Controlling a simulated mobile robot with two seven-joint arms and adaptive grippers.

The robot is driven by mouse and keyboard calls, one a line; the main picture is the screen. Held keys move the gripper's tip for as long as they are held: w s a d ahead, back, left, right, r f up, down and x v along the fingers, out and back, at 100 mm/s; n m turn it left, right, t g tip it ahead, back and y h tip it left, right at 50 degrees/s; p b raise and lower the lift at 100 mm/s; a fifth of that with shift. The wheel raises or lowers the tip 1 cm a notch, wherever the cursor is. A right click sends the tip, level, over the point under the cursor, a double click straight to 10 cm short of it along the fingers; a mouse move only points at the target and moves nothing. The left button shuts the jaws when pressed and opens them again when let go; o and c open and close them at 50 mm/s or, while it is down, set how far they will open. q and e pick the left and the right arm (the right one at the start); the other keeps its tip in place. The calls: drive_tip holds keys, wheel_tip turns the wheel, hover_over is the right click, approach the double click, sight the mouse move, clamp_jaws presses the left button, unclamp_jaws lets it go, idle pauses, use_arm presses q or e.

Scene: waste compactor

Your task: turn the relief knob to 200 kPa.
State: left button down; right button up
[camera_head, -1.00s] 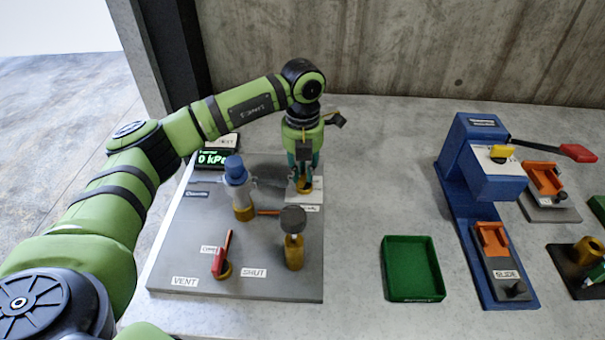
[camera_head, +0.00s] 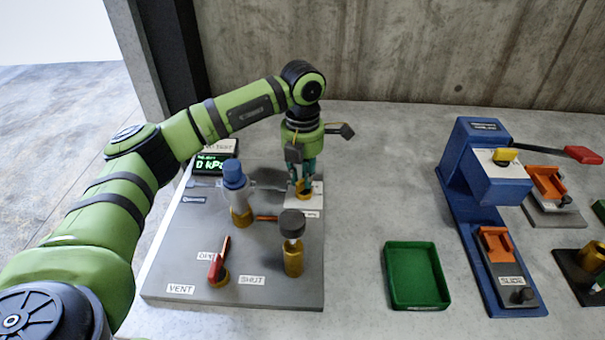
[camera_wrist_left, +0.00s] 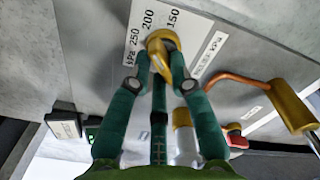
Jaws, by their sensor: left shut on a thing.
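The brass relief knob (camera_wrist_left: 163,41) stands on a white scale plate (camera_wrist_left: 192,27) marked 150, 200 and 250 kPa at the back of the grey panel. My left gripper (camera_head: 303,187) points down at it from above. Its two green fingers (camera_wrist_left: 158,68) are shut on the knob, one on each side. The knob also shows below the fingers in the head view (camera_head: 303,195). The fingers hide part of it, and I cannot tell exactly which mark it points to. The gauge display (camera_head: 212,163) reads 0 kPa. My right gripper is not in view.
Close by stand a blue-capped cylinder (camera_head: 234,176), a dark-topped brass post (camera_head: 292,226) and a red lever (camera_head: 219,260) near the VENT and SHUT labels. An empty green tray (camera_head: 416,278) and a blue press (camera_head: 484,170) are to the right, with bare table between.

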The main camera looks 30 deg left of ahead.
use_arm(q)
drive_tip(key=c, duration=1.1)
unclamp_jaws()
wheel_tip(320, 180, up, 12)
drive_tip(key=shift+r, duration=0.1)
